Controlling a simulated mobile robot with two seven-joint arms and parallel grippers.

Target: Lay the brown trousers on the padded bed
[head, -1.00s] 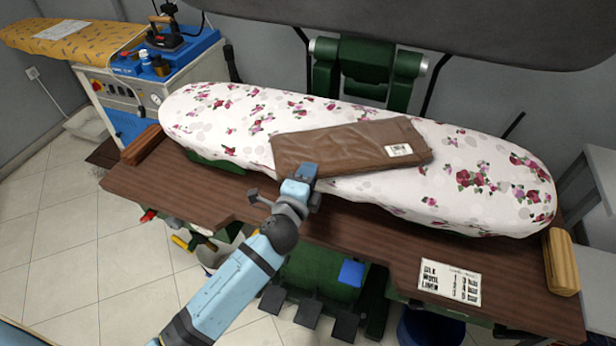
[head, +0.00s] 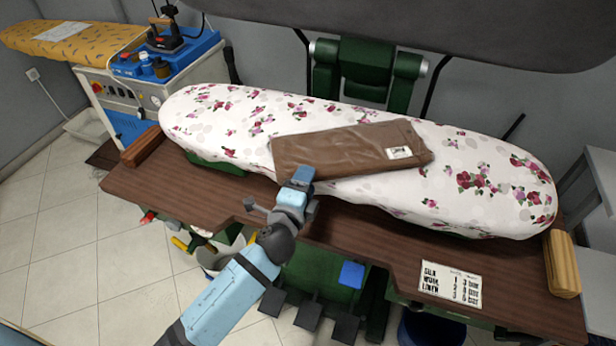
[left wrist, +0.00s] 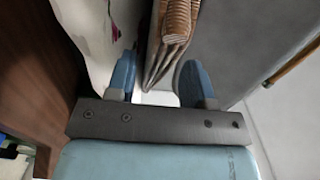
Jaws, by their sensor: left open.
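The brown trousers (head: 345,150), folded into a flat bundle with a white label, lie on the padded bed (head: 470,195), which has a white floral cover. My left gripper (head: 302,177) is at the near edge of the trousers, toward their left end. In the left wrist view the two blue fingers (left wrist: 158,82) are spread apart. The folded brown layers (left wrist: 177,35) show just beyond and between the fingertips, and I see no grip on them. My right gripper is in neither view.
A wooden table (head: 350,225) surrounds the bed's near side, with a printed card (head: 450,284) and a wooden block (head: 561,262) at right. Another wooden block (head: 142,145) is at left. A dark upper press (head: 430,25) hangs behind. A blue ironing station (head: 165,65) stands back left.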

